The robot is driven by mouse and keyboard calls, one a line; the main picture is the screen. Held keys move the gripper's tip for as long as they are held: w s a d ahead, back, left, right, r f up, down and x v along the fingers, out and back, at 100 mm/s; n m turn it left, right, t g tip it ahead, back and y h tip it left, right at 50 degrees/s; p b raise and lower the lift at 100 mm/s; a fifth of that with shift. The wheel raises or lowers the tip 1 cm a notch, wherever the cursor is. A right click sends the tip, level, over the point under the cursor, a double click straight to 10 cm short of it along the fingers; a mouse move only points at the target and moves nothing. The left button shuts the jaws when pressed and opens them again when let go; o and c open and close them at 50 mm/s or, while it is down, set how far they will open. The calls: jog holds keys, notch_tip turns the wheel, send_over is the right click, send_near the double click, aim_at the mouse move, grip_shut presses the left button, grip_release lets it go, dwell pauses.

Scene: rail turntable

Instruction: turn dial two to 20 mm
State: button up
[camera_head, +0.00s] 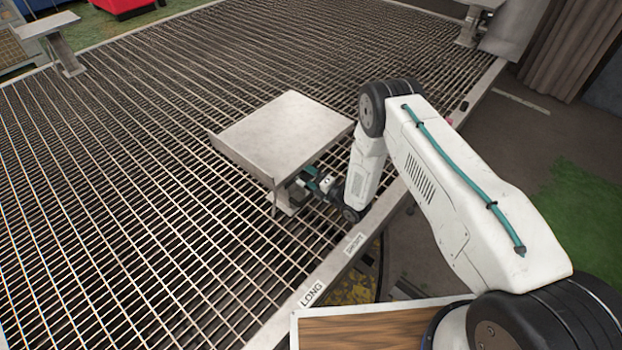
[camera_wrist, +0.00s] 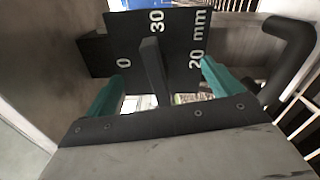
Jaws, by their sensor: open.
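In the wrist view, a dark dial plate (camera_wrist: 178,48) carries the white marks 0, 30 and 20 mm. A dark bar-shaped handle (camera_wrist: 152,62) stands in front of it, its upper end just below the 30 mark. No dial number is readable. My gripper (camera_wrist: 161,72) is open, with one teal finger on each side of the handle. The left finger is near the 0 and the right finger near the 20 mm; I cannot tell whether either touches the handle. In the head view my gripper (camera_head: 318,184) is low beside a metal plate stand (camera_head: 285,130), and the dial is hidden.
A dark bent bar (camera_wrist: 292,60) is close to my right finger. The stand's flat top overhangs the gripper area. A wide metal grating (camera_head: 130,170) surrounds it, with a rail edge marked LONG (camera_head: 312,293) in front. Another stand (camera_head: 62,50) is at the far left.

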jog(key=v, duration=0.8)
jog(key=shift+s+d, duration=0.25)
jog(key=shift+c, duration=0.3)
